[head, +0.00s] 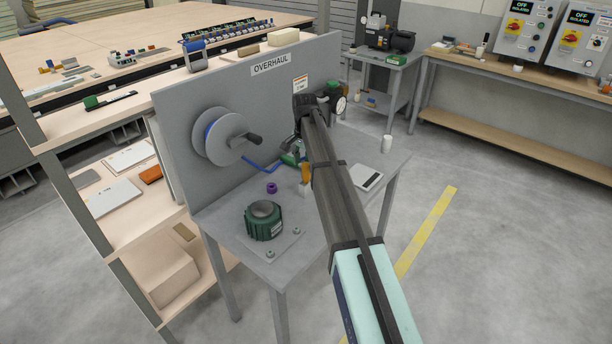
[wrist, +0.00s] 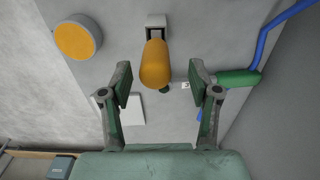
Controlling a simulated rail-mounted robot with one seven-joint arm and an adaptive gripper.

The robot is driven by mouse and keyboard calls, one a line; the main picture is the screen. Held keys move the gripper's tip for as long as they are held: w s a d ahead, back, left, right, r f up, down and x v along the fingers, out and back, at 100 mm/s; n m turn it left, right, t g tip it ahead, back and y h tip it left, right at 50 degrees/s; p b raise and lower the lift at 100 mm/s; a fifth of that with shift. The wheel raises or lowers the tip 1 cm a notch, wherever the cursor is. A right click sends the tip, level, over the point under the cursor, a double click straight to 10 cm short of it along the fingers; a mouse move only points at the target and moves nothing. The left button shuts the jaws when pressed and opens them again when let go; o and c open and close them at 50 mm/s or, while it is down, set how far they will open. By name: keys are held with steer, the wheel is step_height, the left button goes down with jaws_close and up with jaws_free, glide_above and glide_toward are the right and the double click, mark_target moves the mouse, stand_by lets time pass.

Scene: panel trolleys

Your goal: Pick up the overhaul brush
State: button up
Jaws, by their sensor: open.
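The overhaul brush appears to be the piece with the rounded orange handle (wrist: 155,64), set at a small grey holder (wrist: 155,22) in the wrist view. In the head view, its orange handle (head: 306,172) shows beside my arm, above a pale block on the grey bench. My gripper (wrist: 160,74) is open and empty. In the wrist view, its fingertips lie on either side of the handle, apart from it; I cannot tell how deep the handle sits between them. The brush's lower end is hidden.
The grey OVERHAUL panel (head: 180,110) stands behind the bench (head: 225,226), carrying a hose reel (head: 222,136). A blue hose (wrist: 268,38) ends in a green piece (wrist: 238,80) close to my right finger. A green housing (head: 263,222) and a purple ring (head: 271,188) stand nearby.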

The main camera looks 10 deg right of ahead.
mark_target(306, 175)
steer(key=shift+s+d+f+p, duration=0.1)
steer(key=shift+f+p, duration=0.4)
steer(key=shift+f, duration=0.85)
steer(key=shift+s+d+f+p, duration=0.1)
steer(key=shift+f+p, duration=0.4)
steer(key=shift+f, duration=0.85)
jaws_close()
